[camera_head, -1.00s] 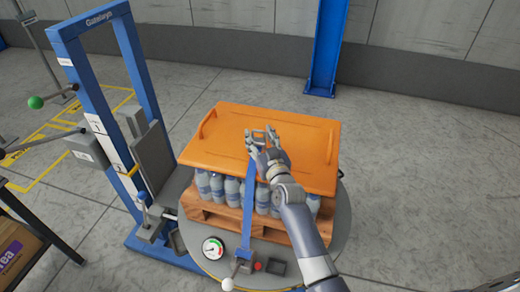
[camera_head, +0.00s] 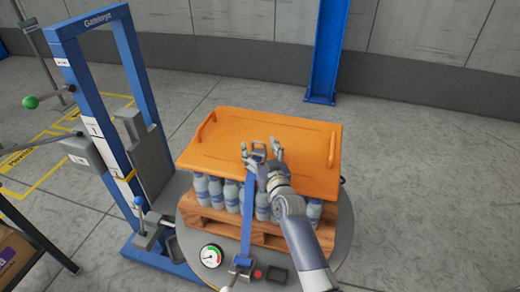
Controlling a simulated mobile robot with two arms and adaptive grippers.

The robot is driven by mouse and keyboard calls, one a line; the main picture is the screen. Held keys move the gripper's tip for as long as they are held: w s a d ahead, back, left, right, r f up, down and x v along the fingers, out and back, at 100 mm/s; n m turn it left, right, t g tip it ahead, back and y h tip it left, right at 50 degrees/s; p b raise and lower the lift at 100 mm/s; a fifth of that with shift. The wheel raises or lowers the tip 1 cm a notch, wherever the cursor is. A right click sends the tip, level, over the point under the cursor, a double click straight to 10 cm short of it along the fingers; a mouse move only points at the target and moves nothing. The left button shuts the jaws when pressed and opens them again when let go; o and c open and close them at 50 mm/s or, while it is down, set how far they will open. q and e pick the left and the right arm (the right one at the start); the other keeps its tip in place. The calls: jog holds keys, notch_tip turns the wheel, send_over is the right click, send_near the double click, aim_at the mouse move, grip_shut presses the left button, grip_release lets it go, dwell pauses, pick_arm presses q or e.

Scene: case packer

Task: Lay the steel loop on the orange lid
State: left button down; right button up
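The orange lid (camera_head: 225,130) lies on a block of bottles, its raised handles at the left and right ends. The steel loop (camera_head: 259,149) is at the upper end of a blue strap (camera_head: 248,215) and appears to rest on the lid near its front edge. My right gripper (camera_head: 261,147) is at the loop with its fingers spread, one on each side of it. The fingers look apart from the loop, though contact is hard to tell at this size. My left gripper is not in view.
Bottles (camera_head: 232,195) stand on a wooden pallet (camera_head: 265,233) on a round grey turntable (camera_head: 340,225). A pressure gauge (camera_head: 211,255) sits at its front. A blue frame (camera_head: 95,130) with a green-knobbed lever stands left; a blue post (camera_head: 326,60) stands behind.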

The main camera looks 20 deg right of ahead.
jog(key=shift+r, duration=0.15)
jog(key=s, duration=1.2)
jog(key=shift+b, duration=0.4)
jog(key=shift+s, duration=0.1)
